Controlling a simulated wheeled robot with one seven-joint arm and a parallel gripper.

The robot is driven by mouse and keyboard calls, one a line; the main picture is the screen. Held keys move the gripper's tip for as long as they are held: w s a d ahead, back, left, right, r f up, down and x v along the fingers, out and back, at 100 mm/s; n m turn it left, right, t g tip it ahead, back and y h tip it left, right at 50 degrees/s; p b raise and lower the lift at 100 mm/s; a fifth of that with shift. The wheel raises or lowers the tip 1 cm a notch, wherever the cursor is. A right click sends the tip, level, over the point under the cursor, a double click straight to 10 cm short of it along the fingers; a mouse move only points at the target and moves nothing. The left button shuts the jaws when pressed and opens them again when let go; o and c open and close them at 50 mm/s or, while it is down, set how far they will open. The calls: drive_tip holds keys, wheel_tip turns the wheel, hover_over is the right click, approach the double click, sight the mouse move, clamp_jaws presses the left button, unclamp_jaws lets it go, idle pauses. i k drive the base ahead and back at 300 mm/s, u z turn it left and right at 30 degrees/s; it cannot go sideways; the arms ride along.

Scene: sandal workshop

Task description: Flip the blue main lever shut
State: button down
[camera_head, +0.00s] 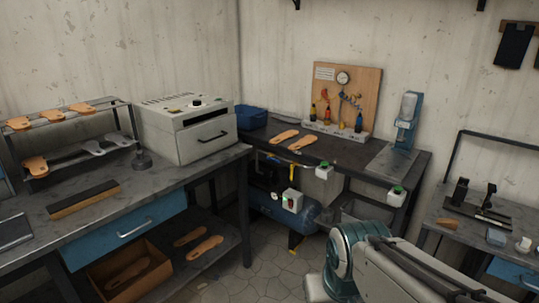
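An upright wooden board (368,84) stands at the back of the far workbench, with a round gauge (343,78) near its top. A small blue piece (353,99), perhaps the main lever, sits below and to the right of the gauge. It is too small for me to tell whether it is open or shut. Small red, yellow and dark blue-tipped parts stand along the board's pale base (338,130). My arm shows at the lower right, well in front of the board. My gripper is not in view.
The far workbench (262,140) holds orange sandal soles (285,135), a blue bin (252,117) and a blue press (406,122). A blue compressor tank (268,207) sits beneath it. An oven-like box (188,130) stands on the left bench. Floor (262,275) shows between the benches.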

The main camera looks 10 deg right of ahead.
sight(270, 157)
drive_tip(key=z, duration=0.2)
drive_tip(key=i, duration=2.85)
drive_tip(key=u, duration=0.5)
